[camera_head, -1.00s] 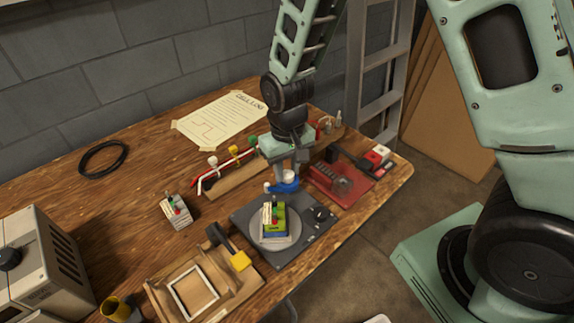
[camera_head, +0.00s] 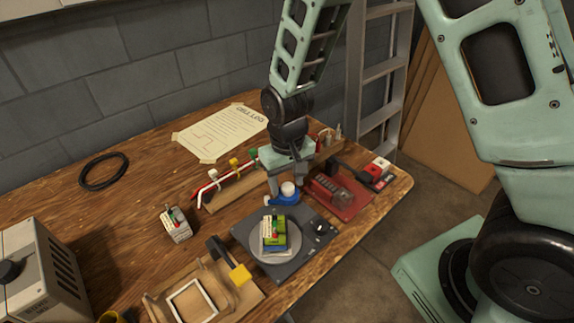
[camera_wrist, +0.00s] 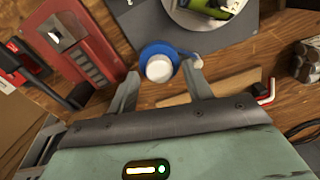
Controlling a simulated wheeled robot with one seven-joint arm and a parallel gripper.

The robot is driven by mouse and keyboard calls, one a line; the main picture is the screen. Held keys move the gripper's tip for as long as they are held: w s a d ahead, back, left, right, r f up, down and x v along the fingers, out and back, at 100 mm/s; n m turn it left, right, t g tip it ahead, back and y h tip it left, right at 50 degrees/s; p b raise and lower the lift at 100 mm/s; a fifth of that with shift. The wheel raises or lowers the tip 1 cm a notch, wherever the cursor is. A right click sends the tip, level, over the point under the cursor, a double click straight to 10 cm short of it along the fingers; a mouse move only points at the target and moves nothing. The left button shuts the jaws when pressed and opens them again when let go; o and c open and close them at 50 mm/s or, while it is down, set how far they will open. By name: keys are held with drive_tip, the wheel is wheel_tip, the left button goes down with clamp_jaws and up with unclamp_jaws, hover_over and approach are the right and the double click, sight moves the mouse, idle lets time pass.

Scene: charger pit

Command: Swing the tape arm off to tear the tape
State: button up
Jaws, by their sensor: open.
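The tape arm (camera_head: 284,197) is a blue piece with a white round top, at the back edge of the dark turntable base (camera_head: 312,253). It also shows in the wrist view (camera_wrist: 159,62), with a blue strip reaching right toward the round platter. My gripper (camera_head: 287,187) is open over it; in the wrist view its two fingers (camera_wrist: 160,88) stand on either side of the blue piece, apart from its white top. A cell pack (camera_head: 273,234) with green and white sides and a red terminal sits on the grey platter (camera_head: 293,246). Whether any tape is stretched is too small to tell.
A red device (camera_head: 342,198) stands close right of my gripper. A wooden rack with coloured-handled tools (camera_head: 235,184) lies to the left. Another cell pack (camera_head: 177,224) stands on the bench at left.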

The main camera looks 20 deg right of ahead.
sight(287, 185)
wheel_tip(287, 185, up, 17)
drive_tip(key=shift+r+p, duration=0.15)
drive_tip(key=shift+p, duration=0.3)
idle(0.3)
drive_tip(key=s+a+n+p, duration=0.1)
drive_tip(key=s+a+n, duration=0.2)
drive_tip(key=s, duration=0.7)
drive_tip(key=s+a+r+n+p, duration=0.1)
drive_tip(key=s+a+n, duration=0.1)
drive_tip(key=s, duration=0.8)
drive_tip(key=shift+s+a+r+n+y+p, duration=0.3)
drive_tip(key=shift+s+a+n+p, duration=0.1)
drive_tip(key=shift+n, duration=0.3)
